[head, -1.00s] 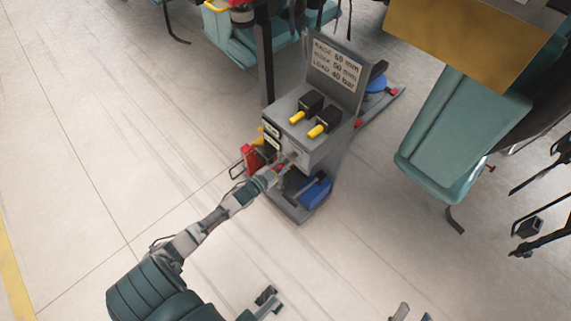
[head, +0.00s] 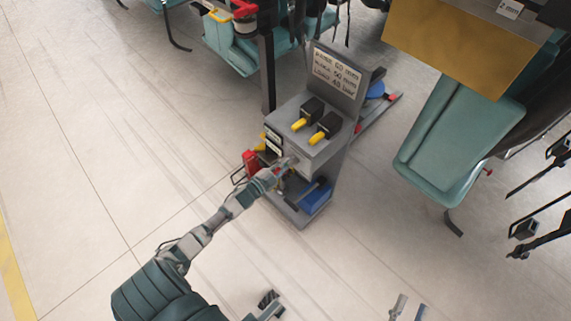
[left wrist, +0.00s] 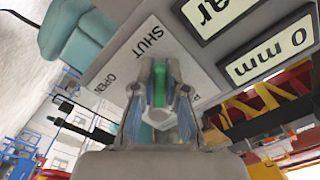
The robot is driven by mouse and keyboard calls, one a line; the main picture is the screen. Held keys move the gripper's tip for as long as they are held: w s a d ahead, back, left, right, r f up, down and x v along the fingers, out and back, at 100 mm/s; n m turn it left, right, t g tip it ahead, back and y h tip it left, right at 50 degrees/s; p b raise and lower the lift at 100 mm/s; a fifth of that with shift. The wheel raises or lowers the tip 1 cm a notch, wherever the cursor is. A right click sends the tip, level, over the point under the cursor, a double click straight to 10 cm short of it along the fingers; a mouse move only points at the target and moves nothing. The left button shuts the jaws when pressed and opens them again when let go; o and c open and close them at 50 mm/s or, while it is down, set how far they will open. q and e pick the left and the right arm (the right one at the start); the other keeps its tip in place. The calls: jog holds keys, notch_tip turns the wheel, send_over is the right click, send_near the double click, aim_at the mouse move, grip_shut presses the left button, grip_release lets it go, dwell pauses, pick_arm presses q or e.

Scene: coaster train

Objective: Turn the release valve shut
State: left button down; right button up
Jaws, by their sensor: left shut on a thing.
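The release valve's green handle (left wrist: 159,86) shows in the left wrist view, on a light plate (left wrist: 150,48) marked SHUT and OPEN. The handle runs up the picture, its far end just below the word SHUT. My left gripper (left wrist: 159,98) has its two fingers closed on either side of the handle. In the head view my left gripper (head: 284,168) is at the front of the grey pump stand (head: 318,153), where it hides the valve.
Two yellow-ended levers (head: 305,124) stand on the stand's top, before a lettered sign (head: 337,68). A red item (head: 250,161) is left of the stand and a blue one (head: 317,199) low in it. Teal seats (head: 458,135) stand right. The left floor is clear.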

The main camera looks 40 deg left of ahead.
pick_arm(q)
jog(key=c, duration=1.2)
grip_release()
jog(key=s, duration=0.8)
jog(key=s+a, duration=0.1)
jog(key=s, duration=0.3)
jog(key=shift+f, duration=0.1)
